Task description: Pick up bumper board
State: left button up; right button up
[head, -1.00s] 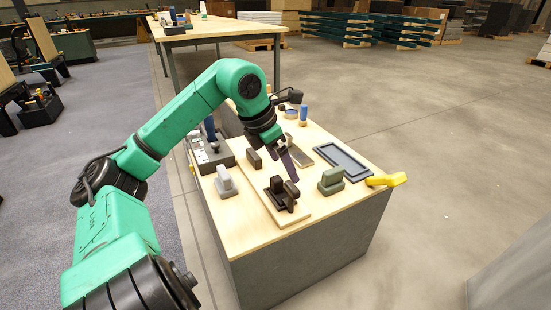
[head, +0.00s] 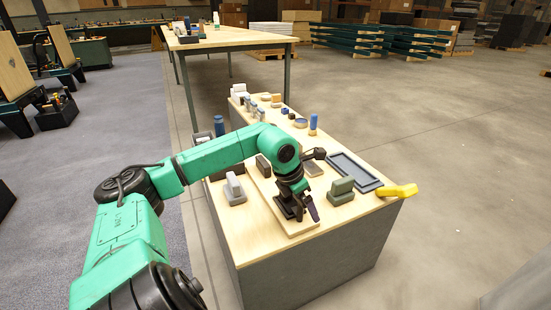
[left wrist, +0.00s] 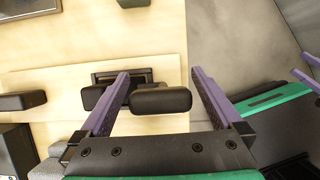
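A flat pale wooden board (head: 303,230), which I take for the bumper board, lies on the tabletop. It carries dark rounded blocks. My left gripper (head: 302,208) is low over its near end. In the left wrist view the gripper (left wrist: 160,72) is open, its purple fingers spread to either side of a dark block (left wrist: 162,99). The left finger passes over a second dark block (left wrist: 93,95) beside it. Contact cannot be told. Purple fingers and a green part at that view's right edge look like my right gripper (left wrist: 307,68), cut off by the frame.
A grey-green block (head: 341,190), a dark rectangular tray (head: 355,172) and a yellow piece (head: 398,191) are to the right on the table. A grey block (head: 235,189) stands left of the board. Several small items and a blue cylinder (head: 313,122) are at the back.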

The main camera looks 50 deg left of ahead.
pick_arm(q)
jog(key=c, duration=1.5)
grip_shut()
jog(key=shift+r, duration=0.1)
